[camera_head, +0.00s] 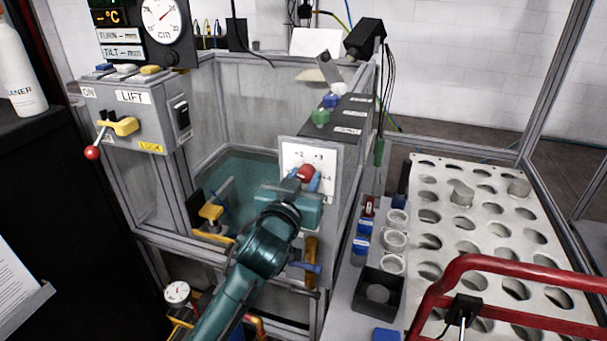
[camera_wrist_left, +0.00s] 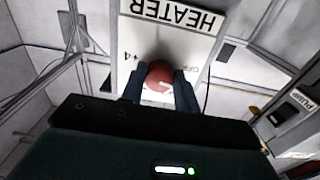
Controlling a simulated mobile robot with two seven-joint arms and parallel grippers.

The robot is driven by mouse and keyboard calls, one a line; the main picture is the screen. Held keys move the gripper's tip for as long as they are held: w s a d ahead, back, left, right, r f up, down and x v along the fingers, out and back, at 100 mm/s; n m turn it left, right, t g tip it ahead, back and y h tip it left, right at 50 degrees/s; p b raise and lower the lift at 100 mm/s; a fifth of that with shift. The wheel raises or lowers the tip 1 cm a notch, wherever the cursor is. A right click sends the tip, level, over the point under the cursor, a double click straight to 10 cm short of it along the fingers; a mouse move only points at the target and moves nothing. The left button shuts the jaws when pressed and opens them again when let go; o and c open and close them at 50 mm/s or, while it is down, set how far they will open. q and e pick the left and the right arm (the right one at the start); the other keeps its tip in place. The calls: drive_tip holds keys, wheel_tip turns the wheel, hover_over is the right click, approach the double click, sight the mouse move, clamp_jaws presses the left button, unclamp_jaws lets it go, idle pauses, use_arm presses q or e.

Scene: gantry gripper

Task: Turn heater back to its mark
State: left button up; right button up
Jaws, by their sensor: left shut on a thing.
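The heater knob (camera_head: 305,173) is red and sits on a white dial plate (camera_head: 297,156) on the front of the tank frame. In the left wrist view the red knob (camera_wrist_left: 159,76) lies between my two dark fingers, below the upside-down word HEATER on the plate (camera_wrist_left: 171,22). A "+4" and part of "OFF" show beside it. My left gripper (camera_head: 306,178) is shut on the knob; it also shows in the left wrist view (camera_wrist_left: 160,90). The fingers hide part of the dial, and I cannot tell where the knob points. My right gripper is not in view.
A grey LIFT box (camera_head: 131,117) with a red-tipped lever stands at the left. A perforated rack (camera_head: 470,240) fills the right, with a red rail (camera_head: 500,265) in front. Cups (camera_head: 394,240) and a black bin (camera_head: 380,290) stand between arm and rack.

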use_arm(q)
drive_tip(key=m+p, duration=0.1)
drive_tip(key=m, duration=0.1)
drive_tip(key=m+p, duration=0.1)
drive_tip(key=shift+r+m, duration=0.2)
drive_tip(key=shift+m, duration=0.2)
drive_tip(key=shift+m+p, duration=0.8)
drive_tip(key=shift+m, duration=0.4)
drive_tip(key=shift+a+f+m+p, duration=0.1)
drive_tip(key=shift+m+p, duration=0.4)
drive_tip(key=shift+m, duration=1)
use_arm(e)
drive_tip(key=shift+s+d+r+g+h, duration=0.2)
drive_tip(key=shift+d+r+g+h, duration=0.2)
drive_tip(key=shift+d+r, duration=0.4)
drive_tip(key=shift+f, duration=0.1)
use_arm(q)
drive_tip(key=o, duration=1)
drive_tip(key=shift+c, duration=0.2)
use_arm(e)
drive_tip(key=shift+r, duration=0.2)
